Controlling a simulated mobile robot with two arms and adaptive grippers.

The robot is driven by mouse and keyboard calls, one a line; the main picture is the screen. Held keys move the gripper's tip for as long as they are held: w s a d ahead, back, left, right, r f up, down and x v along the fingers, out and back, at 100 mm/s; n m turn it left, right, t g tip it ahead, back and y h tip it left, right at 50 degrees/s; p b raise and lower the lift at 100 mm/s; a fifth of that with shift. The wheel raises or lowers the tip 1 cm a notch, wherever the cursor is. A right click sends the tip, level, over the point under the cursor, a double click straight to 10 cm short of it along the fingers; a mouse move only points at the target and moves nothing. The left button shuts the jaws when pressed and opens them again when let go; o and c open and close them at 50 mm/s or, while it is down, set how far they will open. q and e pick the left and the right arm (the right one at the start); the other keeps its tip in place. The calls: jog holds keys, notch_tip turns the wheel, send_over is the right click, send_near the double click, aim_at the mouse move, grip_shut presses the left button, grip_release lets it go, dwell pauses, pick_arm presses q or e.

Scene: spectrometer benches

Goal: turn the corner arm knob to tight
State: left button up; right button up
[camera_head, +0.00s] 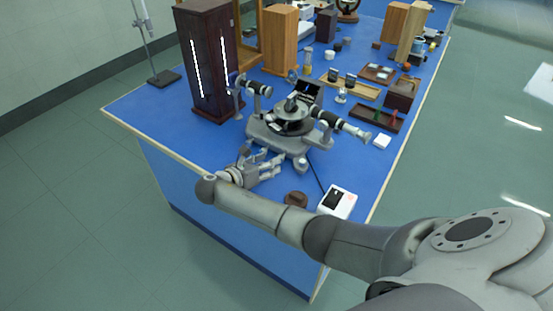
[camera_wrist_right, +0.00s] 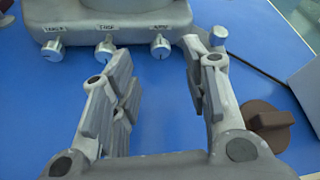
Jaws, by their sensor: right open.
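The spectrometer (camera_head: 283,127) stands on the blue bench. In the right wrist view, its grey base (camera_wrist_right: 110,15) has three silver knobs along the near edge: a left knob (camera_wrist_right: 53,50), a middle knob (camera_wrist_right: 105,48) and a right knob (camera_wrist_right: 160,46). Their small labels are hard to read; the right one may say "ARM". Another silver knob (camera_wrist_right: 218,37) shows at the right corner, just beyond the right finger. My right gripper (camera_wrist_right: 158,75) is open and empty, its fingers either side of the right knob in the picture, apparently short of it. It also shows in the head view (camera_head: 268,168). My left gripper is out of view.
A white box (camera_head: 338,202) and a brown round piece (camera_head: 295,198) lie to the right of the gripper; the brown piece also shows in the wrist view (camera_wrist_right: 269,122). A tall dark lamp housing (camera_head: 207,60) stands behind left. The bench's near-left corner is clear.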

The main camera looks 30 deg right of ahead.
jog(key=x, duration=0.4)
jog(key=shift+d+f, duration=0.1)
jog(key=shift+d, duration=0.15)
jog(key=shift+w+d+f, duration=0.1)
jog(key=shift+d, duration=0.15)
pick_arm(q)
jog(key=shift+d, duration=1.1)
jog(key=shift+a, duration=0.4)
pick_arm(e)
grip_shut()
